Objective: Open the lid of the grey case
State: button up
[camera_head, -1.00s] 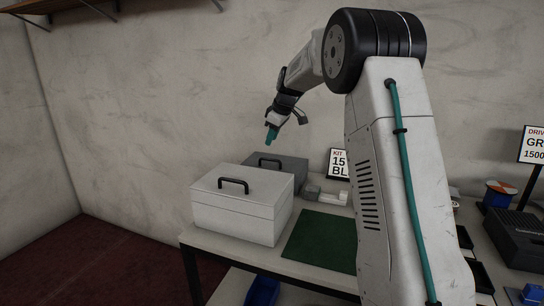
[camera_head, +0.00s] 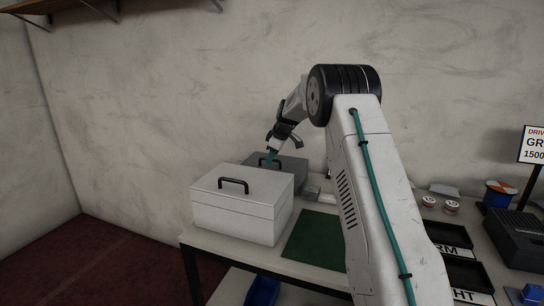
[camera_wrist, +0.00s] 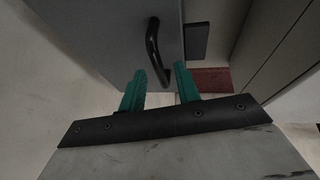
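The grey case (camera_head: 293,174) stands on the table behind a white case, its lid down. Its black handle (camera_head: 263,161) is partly hidden by my gripper (camera_head: 270,158) in the head view. In the wrist view, the grey lid (camera_wrist: 110,30) fills the top, and the handle (camera_wrist: 152,45) stands out from it. The teal fingers of my gripper (camera_wrist: 159,69) are apart, and the handle's near end shows between their tips. I cannot tell whether they touch it.
The white case (camera_head: 240,212) with its own black handle stands directly in front of the grey case. A green mat (camera_head: 318,240) lies to the right. Small light blocks (camera_head: 312,192) sit just right of the grey case. The wall (camera_head: 150,100) rises behind.

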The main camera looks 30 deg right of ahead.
grip_shut()
jog(key=shift+r, duration=0.1)
